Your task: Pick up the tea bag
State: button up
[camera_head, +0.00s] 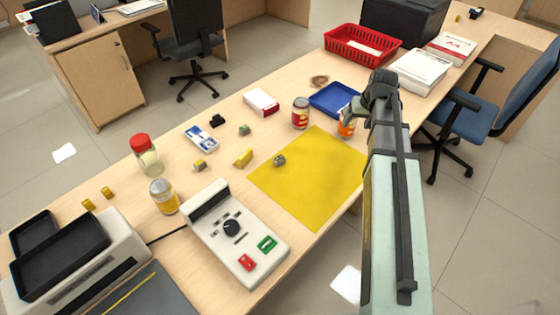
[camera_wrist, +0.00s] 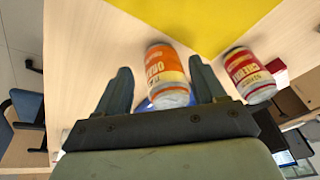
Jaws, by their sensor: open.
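I cannot tell for sure which item is the tea bag; several small items on the counter are too small to read. A small grey-green lump (camera_head: 280,160) lies on the yellow sheet (camera_head: 315,185), and a small green one (camera_head: 244,129) lies beyond it. My gripper (camera_head: 378,98) is over the counter's right side, close to an orange can (camera_head: 346,124); its fingertips are hidden in the head view. In the wrist view my gripper (camera_wrist: 160,68) is open. The orange can (camera_wrist: 167,72) shows between its fingers, apparently not held.
A red-labelled can (camera_head: 300,113) and blue tray (camera_head: 335,98) stand near the orange can. A red basket (camera_head: 362,46) and paper stacks (camera_head: 420,70) lie beyond. A jar (camera_head: 147,158), another can (camera_head: 163,197) and a white machine (camera_head: 235,235) stand left. The yellow sheet is mostly clear.

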jog(key=s+a+r+n+g, duration=0.1)
jog(key=a+n, duration=0.1)
jog(key=a, duration=0.6)
jog(key=s+a+r+n+g, duration=0.1)
jog(key=s+a+n, duration=0.1)
jog(key=a, duration=0.6)
jog(key=n+g+h, duration=0.1)
jog(key=n, duration=0.2)
send_over(279, 158)
jog(key=f, duration=0.5)
jog(key=shift+s+a+f, duration=0.1)
jog(key=shift+a+f, duration=0.1)
jog(key=shift+f, duration=0.2)
jog(key=shift+d+f, duration=0.15)
jog(key=shift+f, duration=1.2)
jog(key=shift+d+f, duration=0.15)
jog(key=shift+f, duration=1.2)
jog(key=shift+c, duration=0.3)
jog(key=c, duration=1.1)
